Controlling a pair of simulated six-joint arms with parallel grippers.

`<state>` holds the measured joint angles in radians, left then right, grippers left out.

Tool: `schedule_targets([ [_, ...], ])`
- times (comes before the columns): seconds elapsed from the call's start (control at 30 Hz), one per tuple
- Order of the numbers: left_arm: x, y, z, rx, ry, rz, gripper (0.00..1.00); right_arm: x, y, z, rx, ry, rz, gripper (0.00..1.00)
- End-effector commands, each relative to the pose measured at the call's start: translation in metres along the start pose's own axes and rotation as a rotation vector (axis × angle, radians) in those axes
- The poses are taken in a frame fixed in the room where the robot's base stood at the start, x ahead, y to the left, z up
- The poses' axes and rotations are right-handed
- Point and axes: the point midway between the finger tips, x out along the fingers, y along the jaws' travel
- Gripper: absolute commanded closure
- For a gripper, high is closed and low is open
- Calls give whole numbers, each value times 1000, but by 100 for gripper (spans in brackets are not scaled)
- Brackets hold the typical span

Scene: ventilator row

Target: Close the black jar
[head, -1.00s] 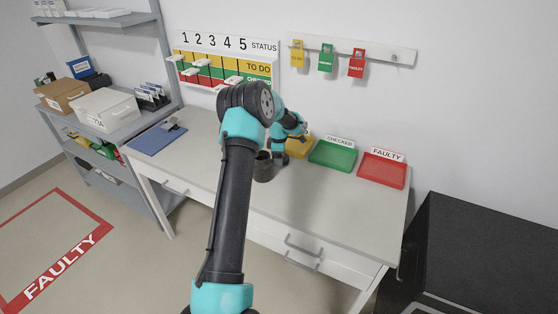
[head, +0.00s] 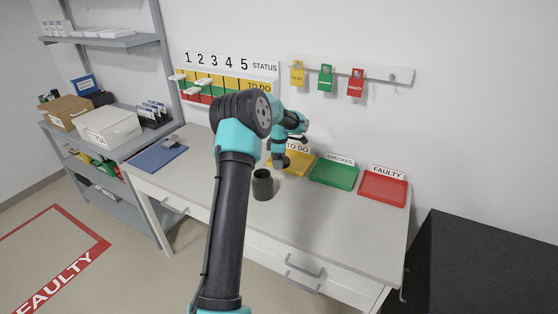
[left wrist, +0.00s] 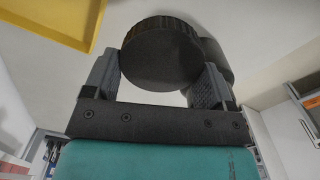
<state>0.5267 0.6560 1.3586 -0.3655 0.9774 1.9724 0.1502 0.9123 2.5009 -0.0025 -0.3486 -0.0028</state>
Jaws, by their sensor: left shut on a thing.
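The black jar (head: 262,187) stands upright on the workbench, and its dark open top shows in the head view. My left gripper (head: 280,163) is just behind and to the right of the jar's top in that view. In the left wrist view my left gripper (left wrist: 160,78) is shut on a round black lid (left wrist: 160,58) with a ridged edge. The lid is apart from the jar in the head view. A dark rounded shape, likely the jar (left wrist: 217,58), shows partly hidden behind the lid in the wrist view. My right gripper is not in view.
The yellow TO DO tray (head: 296,168), green CHECKED tray (head: 334,174) and red FAULTY tray (head: 383,188) stand along the back of the workbench (head: 310,215). A blue mat (head: 158,158) lies at the left.

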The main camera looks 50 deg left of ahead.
Motion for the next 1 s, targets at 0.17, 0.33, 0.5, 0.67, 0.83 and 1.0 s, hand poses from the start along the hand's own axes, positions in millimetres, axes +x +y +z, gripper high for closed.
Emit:
schedule_targets([
  [0.17, 0, -2, 6, 21, -1, -1, 44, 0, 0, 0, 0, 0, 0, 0],
  [0.33, -2, -15, 44, 170, -4, -4, 44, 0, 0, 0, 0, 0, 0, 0],
  [0.5, -6, -48, 116, 477, -11, -7, 44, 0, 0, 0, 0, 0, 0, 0],
  [0.67, -11, -95, 189, 831, -16, -8, 44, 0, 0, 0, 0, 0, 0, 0],
  [0.83, -18, -153, 255, 1206, -16, -6, 44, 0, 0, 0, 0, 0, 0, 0],
  [1.0, -24, -218, 308, 1581, -11, -3, 44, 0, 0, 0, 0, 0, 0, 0],
])
